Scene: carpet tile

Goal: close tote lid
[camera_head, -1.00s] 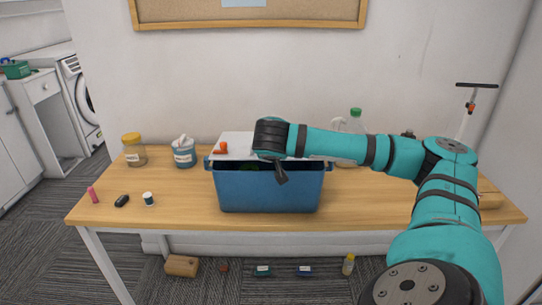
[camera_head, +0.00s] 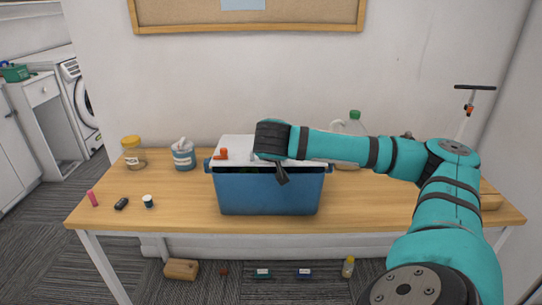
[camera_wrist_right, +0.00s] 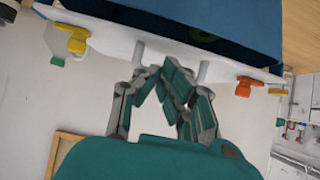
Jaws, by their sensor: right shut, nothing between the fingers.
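The blue tote (camera_head: 268,195) stands on the table. Its white lid (camera_head: 236,145) lies tilted over the top, with a dark gap along the front under its edge. An orange latch (camera_head: 222,153) shows on the lid. My right gripper (camera_head: 281,178) hangs at the tote's front rim, mostly hidden by my wrist. In the right wrist view, the gripper (camera_wrist_right: 163,72) has its fingertips together beside the white lid (camera_wrist_right: 120,42), holding nothing; contact is unclear. An orange latch (camera_wrist_right: 243,86) and a yellow latch (camera_wrist_right: 77,40) also show there. My left gripper is out of view.
On the wooden table (camera_head: 180,215) stand a yellow-lidded jar (camera_head: 133,155) and a blue tub (camera_head: 184,156) at left, with small items in front. A green-capped bottle (camera_head: 355,125) stands behind my arm. Several items lie on the floor below.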

